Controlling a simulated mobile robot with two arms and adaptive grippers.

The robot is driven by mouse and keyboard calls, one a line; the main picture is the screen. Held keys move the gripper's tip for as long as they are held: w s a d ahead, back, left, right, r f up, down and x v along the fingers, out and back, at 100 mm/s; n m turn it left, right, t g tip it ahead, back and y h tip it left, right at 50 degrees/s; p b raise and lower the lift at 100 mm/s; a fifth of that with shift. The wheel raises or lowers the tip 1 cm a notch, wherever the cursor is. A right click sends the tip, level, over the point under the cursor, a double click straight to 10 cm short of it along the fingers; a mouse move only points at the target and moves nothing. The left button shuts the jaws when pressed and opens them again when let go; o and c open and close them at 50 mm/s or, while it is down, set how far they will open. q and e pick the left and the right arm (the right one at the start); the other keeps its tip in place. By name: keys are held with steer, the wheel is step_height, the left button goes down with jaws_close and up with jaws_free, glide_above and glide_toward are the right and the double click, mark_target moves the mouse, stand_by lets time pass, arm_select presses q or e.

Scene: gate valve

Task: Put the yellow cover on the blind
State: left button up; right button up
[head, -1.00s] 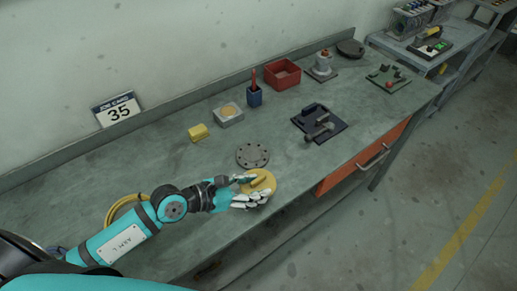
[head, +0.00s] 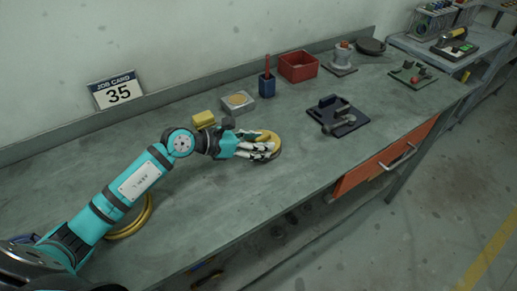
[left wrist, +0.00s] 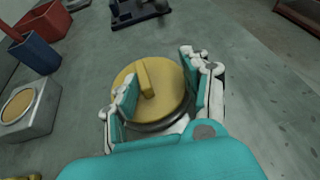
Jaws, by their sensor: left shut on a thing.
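The yellow cover (head: 272,148) is a round disc with a raised bar handle. My left gripper (head: 262,150) is shut on it, with white and teal fingers to either side in the left wrist view (left wrist: 162,78). There the cover (left wrist: 166,102) looks level. A dark round edge, the grey blind (left wrist: 152,127), shows just below its near rim. In the head view the blind is hidden under the cover and hand. I cannot tell whether the cover touches the blind or sits slightly above it. My right gripper is not in view.
A yellow block (head: 203,119) and a grey box with an orange top (head: 238,102) stand behind the hand. A blue holder (head: 267,86), a red bin (head: 298,66) and a dark fixture plate (head: 340,116) are farther right.

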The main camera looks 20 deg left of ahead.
arm_select(q)
steer(key=shift+f, duration=0.1)
steer(key=shift+f, duration=0.15)
steer(key=o, duration=1.1)
steer(key=shift+r+p, duration=0.3)
steer(key=b+v, duration=0.2)
steer(key=v, duration=0.8)
steer(key=shift+s+a+f+b, duration=0.1)
steer(key=shift+s+a+b, duration=0.15)
steer(key=shift+b, duration=0.05)
steer(key=shift+s+a+r, duration=0.35)
steer(key=shift+a+r, duration=0.05)
